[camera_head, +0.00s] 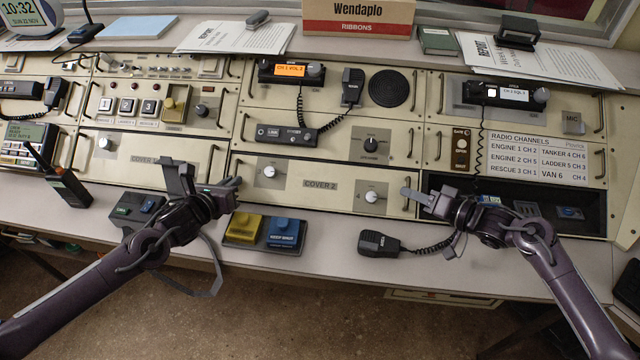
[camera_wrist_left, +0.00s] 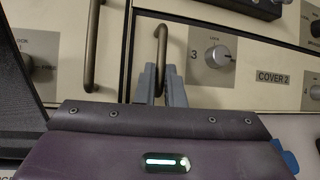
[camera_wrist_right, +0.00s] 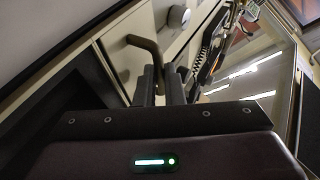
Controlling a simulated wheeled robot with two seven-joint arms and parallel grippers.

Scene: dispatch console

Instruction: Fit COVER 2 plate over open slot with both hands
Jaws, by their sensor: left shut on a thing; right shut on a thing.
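The COVER 2 plate (camera_head: 320,185) is a cream panel with a lock knob toward each end and a handle at each end. It lies in the lower console row, directly left of the open slot (camera_head: 432,182), a dark recess with small items inside. My left gripper (camera_head: 236,183) is shut on the plate's left handle; the left wrist view shows the handle (camera_wrist_left: 161,45) between the fingers. My right gripper (camera_head: 408,193) is shut on the right handle (camera_wrist_right: 150,48), seen in the right wrist view. Whether the plate is lifted off the console is not clear.
Another cover (camera_head: 143,160) is at left. A coiled cord (camera_head: 480,145) hangs above the slot.

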